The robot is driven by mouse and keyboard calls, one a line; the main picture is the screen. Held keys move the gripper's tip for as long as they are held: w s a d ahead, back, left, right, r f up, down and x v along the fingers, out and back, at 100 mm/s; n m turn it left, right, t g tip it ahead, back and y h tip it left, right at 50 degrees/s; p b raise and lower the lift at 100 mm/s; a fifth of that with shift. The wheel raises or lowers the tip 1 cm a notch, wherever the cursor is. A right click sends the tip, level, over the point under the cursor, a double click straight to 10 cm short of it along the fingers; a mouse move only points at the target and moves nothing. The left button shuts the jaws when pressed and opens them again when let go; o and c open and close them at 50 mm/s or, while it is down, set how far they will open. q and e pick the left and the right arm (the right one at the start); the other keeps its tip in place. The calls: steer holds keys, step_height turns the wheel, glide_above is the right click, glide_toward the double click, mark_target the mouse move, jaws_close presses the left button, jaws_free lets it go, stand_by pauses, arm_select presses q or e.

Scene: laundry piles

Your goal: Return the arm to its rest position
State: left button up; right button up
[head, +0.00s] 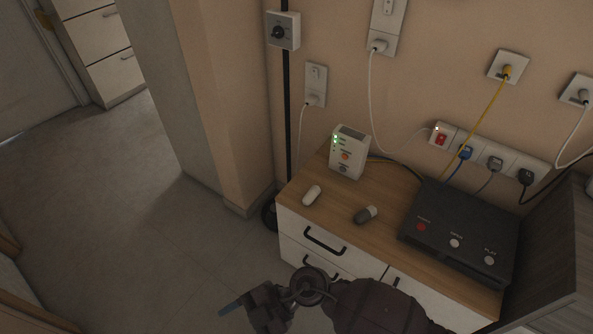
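One arm of mine comes in from the bottom right, so I take it as my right arm. It lies across the bottom edge, in front of the white-fronted cabinet. Its gripper (231,308) points left over the open floor, clear of the cabinet top. Only a thin bluish fingertip shows at its end, so I cannot tell whether it is open or shut. No held object shows at it. My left gripper is not in view.
The cabinet's wooden top (330,205) holds a white device (348,152), a white capsule-shaped item (312,195), a grey one (366,215) and a black box with buttons (462,235). Cables hang from a power strip (490,152). The floor (130,230) at left is clear.

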steer(key=w+d+r+m+t+y+p, duration=0.1)
steer(key=w+d+r+m+t+y, duration=0.1)
steer(key=w+r+m+t+y, duration=0.25)
steer(key=w+d+r+m+t+y+p, duration=0.1)
steer(key=d+r+m+t+y, duration=0.1)
steer(key=r+m+t, duration=0.35)
steer(key=w+d+m+t+h+p, duration=0.1)
steer(key=w+d+m+t+h, duration=0.2)
steer(key=d+m+t+h, duration=0.6)
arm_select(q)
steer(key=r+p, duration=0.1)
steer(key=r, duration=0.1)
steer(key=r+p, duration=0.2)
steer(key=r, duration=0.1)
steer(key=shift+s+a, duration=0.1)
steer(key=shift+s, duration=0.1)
arm_select(e)
steer(key=s+d+f+m+g+h, duration=0.1)
steer(key=s+d+f+m+h, duration=0.1)
steer(key=d, duration=0.6)
steer(key=s+d+f+m+h, duration=0.2)
steer(key=s+d+h, duration=0.2)
steer(key=d, duration=0.5)
steer(key=s+d+f+m+g+h, duration=0.1)
steer(key=s+d+f+m+h, duration=0.1)
steer(key=s+d, duration=0.4)
steer(key=shift+s+d+f+m+g+h, duration=0.35)
steer(key=shift+d+f+h, duration=0.25)
steer(key=shift+d+h, duration=0.55)
